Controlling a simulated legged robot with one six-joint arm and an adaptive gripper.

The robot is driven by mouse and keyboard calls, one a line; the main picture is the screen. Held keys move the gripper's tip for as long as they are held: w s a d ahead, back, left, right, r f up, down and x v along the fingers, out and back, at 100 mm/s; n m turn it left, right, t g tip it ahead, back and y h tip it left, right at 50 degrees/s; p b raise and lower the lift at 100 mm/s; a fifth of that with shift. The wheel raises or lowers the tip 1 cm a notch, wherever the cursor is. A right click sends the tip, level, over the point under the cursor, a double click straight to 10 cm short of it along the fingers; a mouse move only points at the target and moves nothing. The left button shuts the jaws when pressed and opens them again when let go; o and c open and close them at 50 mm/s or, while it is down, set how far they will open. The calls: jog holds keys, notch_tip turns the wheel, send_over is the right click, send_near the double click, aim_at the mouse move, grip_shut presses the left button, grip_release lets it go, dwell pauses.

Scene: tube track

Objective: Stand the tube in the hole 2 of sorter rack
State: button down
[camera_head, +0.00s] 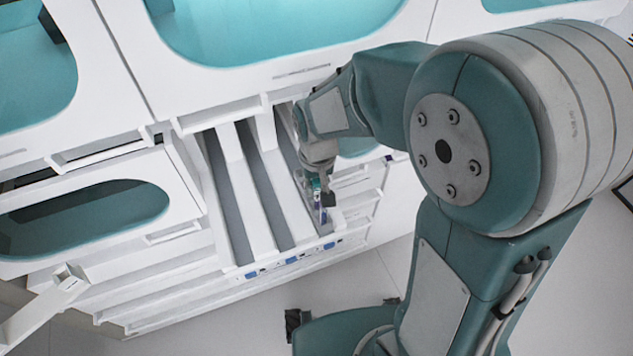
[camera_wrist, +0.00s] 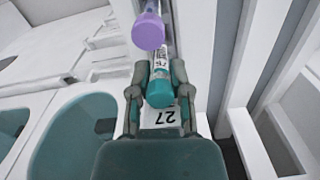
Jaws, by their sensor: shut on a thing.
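In the wrist view, my gripper (camera_wrist: 161,80) has its fingers on both sides of a tube with a teal cap (camera_wrist: 160,97) and a white printed label, and is shut on it. A second tube with a purple cap (camera_wrist: 148,32) is just beyond it, close by or touching; I cannot tell which. In the head view, my gripper (camera_head: 322,190) is over the right-hand channel of a white slotted rack (camera_head: 236,160); a purple tube (camera_head: 322,214) shows beneath it. I cannot make out the rack's hole numbers or hole 2.
The rack has long grey channels split by white walls, with blue marks along its front edge (camera_head: 290,260). White cabinets with teal windows (camera_head: 85,215) stand around it. A white tag reading 27 (camera_wrist: 163,117) lies under my gripper. A white bar (camera_head: 45,300) juts out at lower left.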

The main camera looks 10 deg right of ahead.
jog(key=shift+f, duration=0.15)
jog(key=shift+c, duration=2.4)
grip_release()
notch_tip(320, 180, up, 12)
jog(key=shift+f, duration=0.1)
